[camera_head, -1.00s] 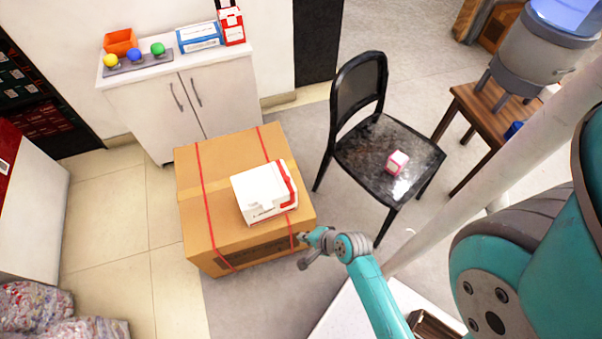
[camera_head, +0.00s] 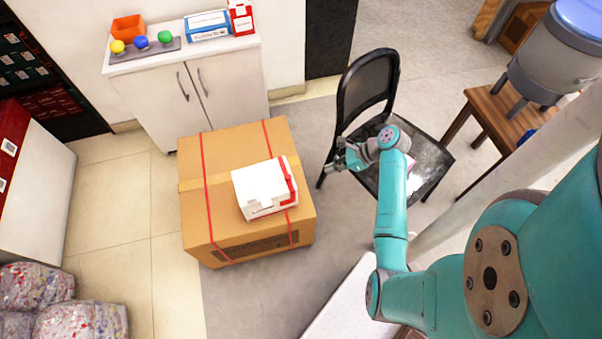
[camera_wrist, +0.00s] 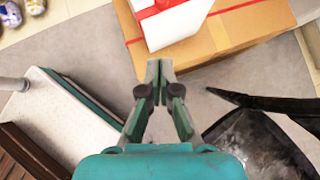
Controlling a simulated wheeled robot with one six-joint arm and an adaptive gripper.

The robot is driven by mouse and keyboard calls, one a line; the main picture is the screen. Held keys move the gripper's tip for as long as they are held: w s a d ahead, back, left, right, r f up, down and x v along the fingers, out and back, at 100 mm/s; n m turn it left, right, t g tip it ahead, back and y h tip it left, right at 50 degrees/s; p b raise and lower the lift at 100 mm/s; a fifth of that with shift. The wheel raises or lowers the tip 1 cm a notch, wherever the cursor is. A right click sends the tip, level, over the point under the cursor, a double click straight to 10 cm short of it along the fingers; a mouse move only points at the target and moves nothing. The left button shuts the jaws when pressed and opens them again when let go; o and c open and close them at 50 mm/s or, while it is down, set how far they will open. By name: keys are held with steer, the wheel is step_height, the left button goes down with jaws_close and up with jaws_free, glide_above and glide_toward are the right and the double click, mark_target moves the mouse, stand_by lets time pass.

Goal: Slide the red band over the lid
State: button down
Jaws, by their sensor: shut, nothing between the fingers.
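The white box (camera_head: 262,192) with its lid lies on top of a large brown carton (camera_head: 200,240). The red band (camera_head: 290,184) shows near the right end of the white box. The white box also shows at the top of the wrist view (camera_wrist: 178,32), with the red band (camera_wrist: 152,9) across it.
The black chair (camera_head: 370,85) stands right of the carton; a pink-white box on its seat is mostly hidden behind my arm. A white cabinet (camera_head: 225,95) with small coloured items stands behind. A wooden table (camera_head: 492,108) bears a dispenser.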

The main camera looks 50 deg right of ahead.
mark_target(286, 177)
steer(key=shift+d+r, duration=0.15)
steer(key=shift+d, duration=0.1)
steer(key=x, duration=0.7)
steer(key=a+r+x, duration=0.1)
steer(key=x, duration=0.3)
steer(key=shift+w+f, duration=0.15)
steer(key=shift+w, duration=0.35)
steer(key=shift+w+a, duration=0.55)
steer(key=shift+w, duration=0.2)
